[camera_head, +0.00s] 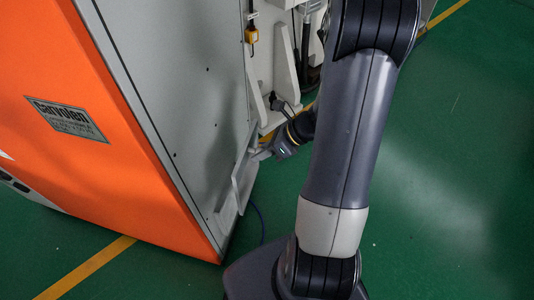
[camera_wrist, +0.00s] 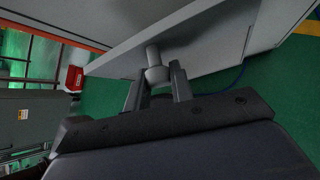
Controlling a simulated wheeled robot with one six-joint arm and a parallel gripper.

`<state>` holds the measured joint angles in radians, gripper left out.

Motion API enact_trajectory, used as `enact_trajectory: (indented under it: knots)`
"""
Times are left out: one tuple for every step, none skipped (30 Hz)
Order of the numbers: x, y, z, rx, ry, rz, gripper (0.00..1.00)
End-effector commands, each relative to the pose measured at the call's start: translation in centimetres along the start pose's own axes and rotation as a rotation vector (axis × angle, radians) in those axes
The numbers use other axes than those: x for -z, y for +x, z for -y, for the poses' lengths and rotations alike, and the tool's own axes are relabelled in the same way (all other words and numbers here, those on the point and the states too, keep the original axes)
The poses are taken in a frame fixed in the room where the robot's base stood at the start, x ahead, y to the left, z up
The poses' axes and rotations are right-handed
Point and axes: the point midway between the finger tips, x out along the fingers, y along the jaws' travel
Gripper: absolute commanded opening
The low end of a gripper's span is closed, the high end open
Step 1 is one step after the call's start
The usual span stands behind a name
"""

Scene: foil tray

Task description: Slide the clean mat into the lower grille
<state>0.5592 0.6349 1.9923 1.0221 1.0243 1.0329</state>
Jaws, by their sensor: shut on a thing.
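My gripper (camera_head: 262,154) is at the low side of the orange and grey cabinet, beside a pale grille cover (camera_head: 238,182) that stands at an angle to the cabinet's side wall. In the wrist view my gripper (camera_wrist: 157,82) has its two fingers around a pale grey knob (camera_wrist: 154,56). The knob sits against the pale cover (camera_wrist: 185,38), which spans the top of that view. The fingers are shut on the knob. I cannot make out a clean mat in either view. The opening behind the cover is hidden.
The cabinet (camera_head: 190,110) fills the left, with a nameplate on its orange front. Hoses and brackets (camera_head: 285,85) are on its machine side. A blue cable (camera_head: 262,222) lies on the green floor (camera_head: 460,170). A red object (camera_wrist: 75,78) shows at the wrist view's left.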

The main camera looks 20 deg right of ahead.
Motion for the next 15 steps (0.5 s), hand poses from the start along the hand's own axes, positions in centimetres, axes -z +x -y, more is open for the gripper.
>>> enact_trajectory:
  knots:
    - [-0.3, 0.4, 0.0, -0.001, -0.003, -0.001, 0.00]
    - [-0.5, 0.6, 0.0, -0.001, -0.002, -0.001, 0.00]
    - [-0.7, 0.8, 0.0, -0.001, -0.003, -0.001, 0.00]
    - [-0.9, 0.9, 0.0, -0.001, -0.003, -0.001, 0.00]
    - [-1.1, 1.1, 0.0, -0.001, -0.003, -0.001, 0.00]
    - [-1.3, 1.3, 0.0, 0.000, -0.003, 0.000, 0.00]
    - [-1.4, 1.5, 0.0, 0.000, -0.002, 0.000, 0.00]
    - [-1.6, 1.7, 0.0, 0.000, -0.002, 0.000, 0.00]
    - [-1.8, 1.9, 0.0, 0.000, -0.002, -0.001, 0.00]
    - [-2.0, 2.0, 0.0, 0.000, -0.002, -0.001, 0.00]
    - [-2.1, 2.2, 0.0, 0.000, -0.002, -0.001, 0.00]
    - [-2.3, 2.4, 0.0, 0.000, -0.002, -0.001, 0.00]
    - [-2.4, 2.5, 0.0, 0.000, -0.002, -0.001, 0.00]
    - [-2.6, 2.6, 0.0, 0.000, -0.002, 0.000, 0.00]
    - [-2.7, 2.7, 0.0, 0.000, -0.001, 0.000, 0.00]
